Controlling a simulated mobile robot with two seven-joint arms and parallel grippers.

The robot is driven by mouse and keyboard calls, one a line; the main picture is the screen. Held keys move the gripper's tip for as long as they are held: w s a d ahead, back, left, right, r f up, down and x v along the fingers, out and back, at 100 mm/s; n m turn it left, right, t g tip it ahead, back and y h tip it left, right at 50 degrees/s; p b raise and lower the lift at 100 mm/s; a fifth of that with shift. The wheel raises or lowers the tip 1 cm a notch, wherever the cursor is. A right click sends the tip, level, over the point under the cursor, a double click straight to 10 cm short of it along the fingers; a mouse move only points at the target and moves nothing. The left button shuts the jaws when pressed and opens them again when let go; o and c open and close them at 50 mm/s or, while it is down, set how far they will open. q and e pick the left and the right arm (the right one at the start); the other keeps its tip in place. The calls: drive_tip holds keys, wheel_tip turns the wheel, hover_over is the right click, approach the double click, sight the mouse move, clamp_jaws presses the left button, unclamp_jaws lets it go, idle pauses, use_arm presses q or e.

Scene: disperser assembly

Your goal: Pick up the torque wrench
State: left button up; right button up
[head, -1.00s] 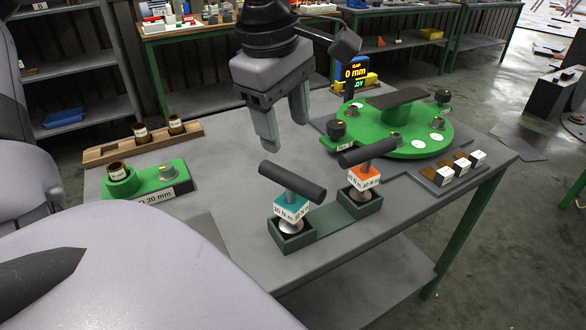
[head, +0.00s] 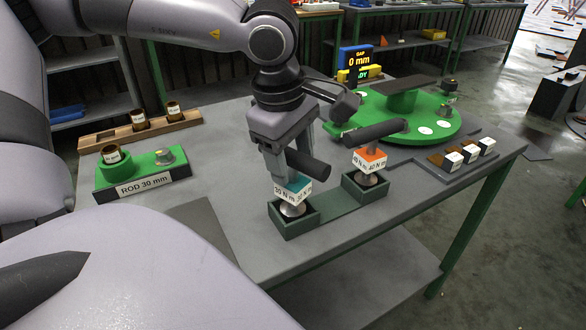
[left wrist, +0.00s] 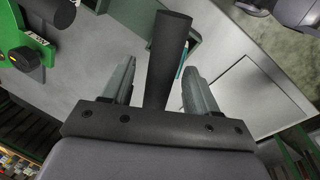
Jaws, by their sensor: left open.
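Two torque wrenches stand upright in a green two-socket holder (head: 333,214) on the bench. One torque wrench has a teal and white block (head: 293,190) labelled 30 N m and a dark handle (head: 308,165). The other has an orange and white block (head: 370,159) labelled 40 N m and a dark handle (head: 377,130). My left gripper (head: 291,170) is open over the teal wrench, its fingers on either side of the handle. In the left wrist view the dark handle (left wrist: 168,55) lies between the two open fingers (left wrist: 152,85). My right gripper is not in view.
A round green fixture (head: 425,115) and a gap display (head: 357,58) stand behind to the right. Small white-labelled blocks (head: 469,151) sit on a tray at the right. A green rod stand (head: 141,172) and wooden rack (head: 140,131) are at the left.

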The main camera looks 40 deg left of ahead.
use_arm(q)
drive_tip(key=shift+f, duration=0.15)
drive_tip(key=c, duration=1)
clamp_jaws()
drive_tip(key=shift+w, duration=0.1)
